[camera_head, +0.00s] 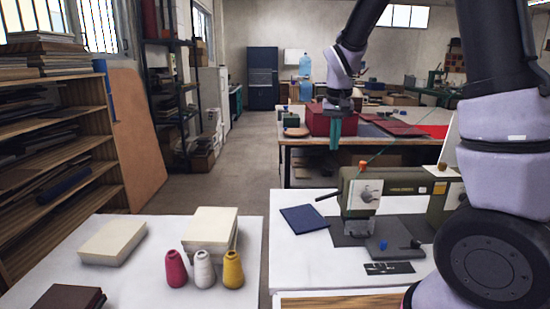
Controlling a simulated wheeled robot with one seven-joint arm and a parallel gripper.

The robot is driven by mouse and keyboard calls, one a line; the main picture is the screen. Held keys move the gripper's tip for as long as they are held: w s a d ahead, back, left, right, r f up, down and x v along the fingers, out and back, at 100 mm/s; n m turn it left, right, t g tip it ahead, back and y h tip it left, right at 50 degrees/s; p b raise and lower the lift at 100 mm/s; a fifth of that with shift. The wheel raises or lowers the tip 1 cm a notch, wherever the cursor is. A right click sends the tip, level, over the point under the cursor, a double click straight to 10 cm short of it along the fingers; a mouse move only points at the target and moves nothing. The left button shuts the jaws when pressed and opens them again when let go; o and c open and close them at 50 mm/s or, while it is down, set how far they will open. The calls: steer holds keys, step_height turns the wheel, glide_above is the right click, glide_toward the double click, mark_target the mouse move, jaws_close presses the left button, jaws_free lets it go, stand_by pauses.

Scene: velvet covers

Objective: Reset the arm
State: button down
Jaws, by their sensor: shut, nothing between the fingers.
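My arm comes down from the upper right of the head view, with its large dark round joint at the lower right. My gripper (336,134) points downward in the air, above and behind the sewing machine (408,190) as seen in the picture. Its teal fingers are shut and hold nothing. Behind the gripper, a dark red box (318,120) on the far table is partly covered by it.
The sewing machine stands on a white table (290,262) with a dark blue square (304,219). On the left table (135,285) are cream blocks (210,226) and red, white and yellow thread cones (204,269). The far table (284,156) carries red cloth. The aisle floor (250,172) is clear.

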steer(key=s+d+r+m+t+y, duration=0.1)
steer(key=s+d+r+t, duration=0.2)
steer(key=s+r, duration=0.6)
steer(key=s+d+r+m+t+y, duration=0.15)
steer(key=s+d+r, duration=0.35)
steer(key=s, duration=0.8)
steer(key=n+g+h, duration=0.4)
steer(key=n+h, duration=0.1)
steer(key=h, duration=0.1)
glide_above(318, 200)
steer(key=s+a, duration=0.3)
steer(key=a, duration=0.2)
step_height(318, 200, down, 22)
steer(key=f, duration=0.1)
steer(key=x, duration=1.3)
steer(key=shift+w+d+f, duration=0.1)
steer(key=shift+d, duration=0.25)
